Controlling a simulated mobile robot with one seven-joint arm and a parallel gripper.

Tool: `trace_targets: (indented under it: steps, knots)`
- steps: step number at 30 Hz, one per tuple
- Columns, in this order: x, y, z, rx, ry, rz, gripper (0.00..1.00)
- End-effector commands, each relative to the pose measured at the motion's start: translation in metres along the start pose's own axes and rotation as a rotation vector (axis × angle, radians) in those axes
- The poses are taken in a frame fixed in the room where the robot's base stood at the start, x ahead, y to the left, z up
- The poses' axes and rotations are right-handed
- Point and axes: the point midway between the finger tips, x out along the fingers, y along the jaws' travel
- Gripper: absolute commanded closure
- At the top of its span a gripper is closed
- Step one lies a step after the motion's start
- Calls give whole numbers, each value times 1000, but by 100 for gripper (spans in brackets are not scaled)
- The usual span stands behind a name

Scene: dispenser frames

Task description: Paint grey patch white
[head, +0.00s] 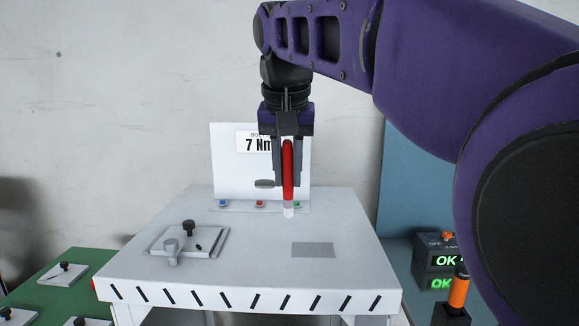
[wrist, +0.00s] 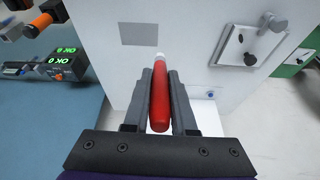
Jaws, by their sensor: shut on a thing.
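The grey patch (head: 313,250) is a flat rectangle on the white table top, right of the middle in the head view. It also shows at the upper left in the wrist view (wrist: 138,34). My gripper (head: 288,180) is shut on a red-handled tool with a white tip (head: 289,212). The red handle (wrist: 160,98) lies between both fingers in the wrist view. The tool hangs upright, tip down, behind and a little left of the patch in the head view. I cannot tell whether the tip touches the table. The patch is evenly grey.
A metal plate with a black knob and a grey lever (head: 188,240) sits on the table's left. A white upright panel reading "7 Nm" (head: 226,165) and small coloured buttons (head: 259,204) stand behind. Boxes with green "OK" displays (head: 443,261) and an orange-handled tool (head: 459,287) are at right.

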Motion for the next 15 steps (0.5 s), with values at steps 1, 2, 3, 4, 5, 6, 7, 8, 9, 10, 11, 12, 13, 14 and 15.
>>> trace_targets:
  steps: [1,2,3,4,5,6,7,8,9,10,11,12,13,14,15]
  knots:
    - [2,0,1,0,-1,0,100]
    - [4,0,2,-1,-2,1,100]
    - [8,0,3,-1,-2,0,100]
    - [10,0,4,-1,-1,0,100]
    - [13,0,5,-2,-2,0,100]
    - [17,0,7,-2,-3,0,100]
    - [20,0,8,-2,-2,-1,100]
    - [23,0,9,-2,-3,0,100]
    - [27,0,11,-1,-2,-1,100]
    - [32,0,12,-1,-2,0,100]
    - [35,0,13,-1,-1,0,100]
    - [38,1,15,0,-1,0,100]
    - [41,1,15,0,-1,0,100]
    - [43,1,16,-1,-1,0,100]
    - [46,1,17,-1,-1,0,100]
